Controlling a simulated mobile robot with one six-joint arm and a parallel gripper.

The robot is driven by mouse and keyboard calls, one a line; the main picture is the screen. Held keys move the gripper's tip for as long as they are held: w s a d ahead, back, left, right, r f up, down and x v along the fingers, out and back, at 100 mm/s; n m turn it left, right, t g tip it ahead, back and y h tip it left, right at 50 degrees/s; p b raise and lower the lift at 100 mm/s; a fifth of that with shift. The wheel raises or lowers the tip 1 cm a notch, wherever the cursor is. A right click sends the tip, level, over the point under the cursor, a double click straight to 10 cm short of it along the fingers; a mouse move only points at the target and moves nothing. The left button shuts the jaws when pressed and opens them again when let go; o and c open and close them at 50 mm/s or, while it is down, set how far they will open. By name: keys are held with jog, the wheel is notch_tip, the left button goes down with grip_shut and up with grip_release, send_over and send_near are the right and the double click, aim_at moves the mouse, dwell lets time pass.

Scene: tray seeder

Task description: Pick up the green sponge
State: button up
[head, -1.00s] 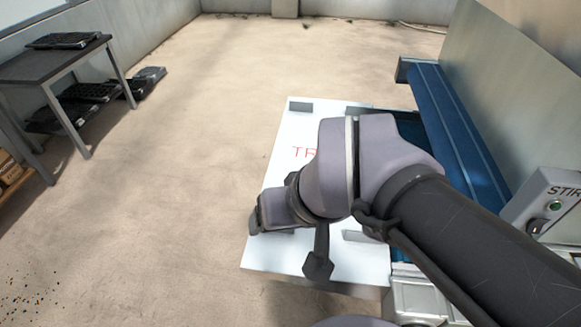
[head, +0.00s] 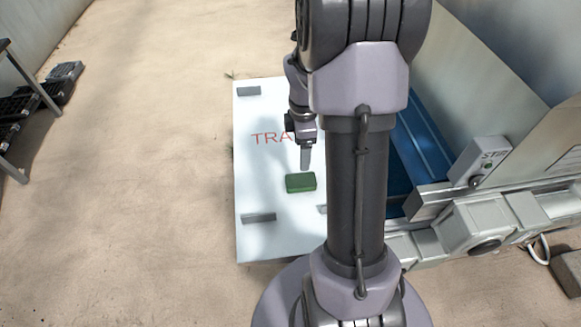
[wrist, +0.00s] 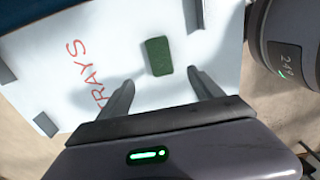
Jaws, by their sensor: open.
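The green sponge (head: 300,183) is a small dark green block lying flat on the white board marked "TRAYS" (head: 262,190). In the wrist view the sponge (wrist: 158,56) lies ahead of my gripper (wrist: 160,86), roughly between the lines of its two spread fingers. The fingers are open and empty, and no contact with the sponge shows. In the head view my gripper (head: 305,168) points down just above and behind the sponge. The gap between them is hard to judge.
Grey raised blocks sit on the white board, one near its front (head: 258,217) and one at its far left corner (head: 249,91). A blue conveyor (head: 424,135) and a box marked "STIR" (head: 480,160) stand at the right. A rack with black trays (head: 40,95) stands at the far left.

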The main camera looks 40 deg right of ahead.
jog(key=b, duration=0.3)
send_over(301, 180)
jog(key=f, duration=0.8)
jog(key=shift+w+f, duration=0.2)
jog(key=shift+f, duration=0.15)
notch_tip(301, 180, down, 6)
jog(key=b, duration=0.3)
jog(key=shift+s+d+r, duration=0.1)
jog(key=shift+r, duration=0.3)
jog(key=shift+c, duration=0.3)
jog(key=c, duration=1.3)
